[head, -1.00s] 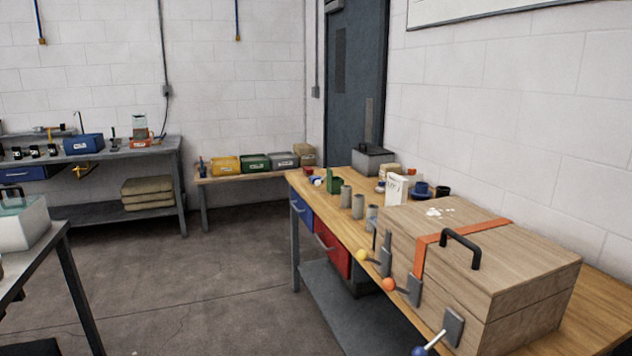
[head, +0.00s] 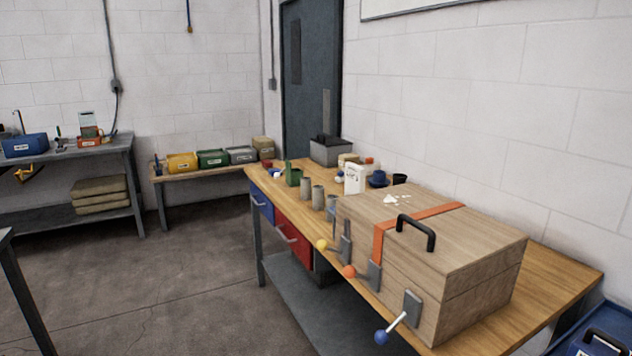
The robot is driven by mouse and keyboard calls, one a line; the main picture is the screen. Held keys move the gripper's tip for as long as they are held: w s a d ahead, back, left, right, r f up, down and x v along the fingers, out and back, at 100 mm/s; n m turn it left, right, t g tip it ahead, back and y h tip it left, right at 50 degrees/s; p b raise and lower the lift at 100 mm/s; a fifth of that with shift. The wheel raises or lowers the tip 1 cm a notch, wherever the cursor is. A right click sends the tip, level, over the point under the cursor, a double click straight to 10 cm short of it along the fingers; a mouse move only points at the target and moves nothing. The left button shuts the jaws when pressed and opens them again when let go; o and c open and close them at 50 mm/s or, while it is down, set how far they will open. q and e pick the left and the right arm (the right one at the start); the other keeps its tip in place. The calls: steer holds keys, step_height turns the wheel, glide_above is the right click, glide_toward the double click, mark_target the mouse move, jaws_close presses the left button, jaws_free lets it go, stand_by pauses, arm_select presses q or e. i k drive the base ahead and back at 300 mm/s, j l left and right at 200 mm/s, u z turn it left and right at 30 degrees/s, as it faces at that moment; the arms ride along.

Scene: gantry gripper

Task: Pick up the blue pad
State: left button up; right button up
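I cannot make out a clear blue pad in the head view. Several blue things show: a small blue round item (head: 378,179) at the back of the wooden workbench (head: 560,272), a blue ball on a lever (head: 381,338) at the front of the wooden box (head: 460,240), and a blue case (head: 608,334) at the lower right edge, partly cut off. Neither of my grippers is in view.
The wooden box has a black handle, an orange strap and levers with yellow, orange and blue balls jutting past the bench's front edge. Grey cylinders (head: 318,196) and a white carton (head: 354,179) stand behind it. The floor (head: 170,280) on the left is clear.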

mark_target(271, 171)
steer(key=i+j+u, duration=0.3)
steer(key=i, duration=0.15)
steer(key=i+j+u, duration=0.15)
steer(key=i+u, duration=0.15)
steer(key=i, duration=0.15)
steer(key=i+u, duration=0.3)
steer(key=i, duration=0.2)
steer(key=i+j+z, duration=0.1)
steer(key=i, duration=0.8)
steer(key=i+j, duration=0.15)
steer(key=i, duration=0.75)
steer(key=i+z, duration=0.4)
steer(key=i+j+z, duration=0.2)
steer(key=z, duration=0.25)
steer(key=i+j+z, duration=0.2)
steer(key=z, duration=0.2)
steer(key=i+j+z, duration=0.25)
steer(key=z, duration=0.2)
steer(key=i+j+z, duration=0.15)
steer(key=j+z, duration=0.25)
steer(key=j, duration=0.1)
